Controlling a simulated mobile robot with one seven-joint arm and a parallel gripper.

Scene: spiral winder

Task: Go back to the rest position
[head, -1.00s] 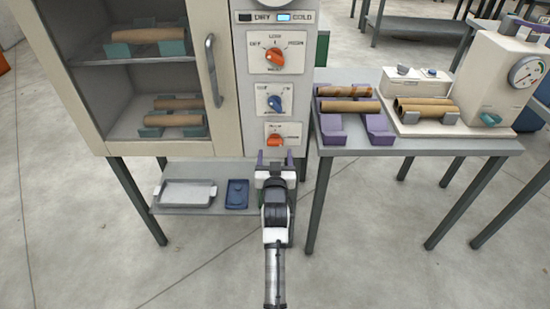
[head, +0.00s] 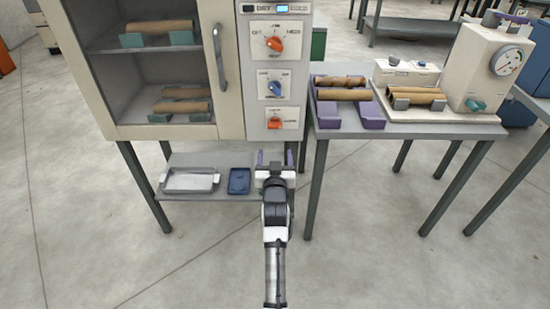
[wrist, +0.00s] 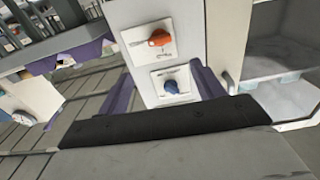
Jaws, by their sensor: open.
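My gripper (head: 274,160) is in front of the lower right of the cabinet (head: 126,132), below its control panel. Its two purple fingers are spread, with nothing between them. In the wrist view, the fingers (wrist: 164,96) stand apart, with the panel's orange knob (wrist: 159,37) and blue knob (wrist: 171,86) beyond them. The fingers look clear of the knobs. My arm stretches forward from the bottom of the head view.
A side table (head: 400,131) to the right bears cardboard tubes (head: 342,94) on a purple cradle (head: 372,118) and a gauge machine (head: 490,60). A low shelf (head: 215,192) holds a metal tray (head: 190,181) and a blue tray (head: 239,181). Floor in front is clear.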

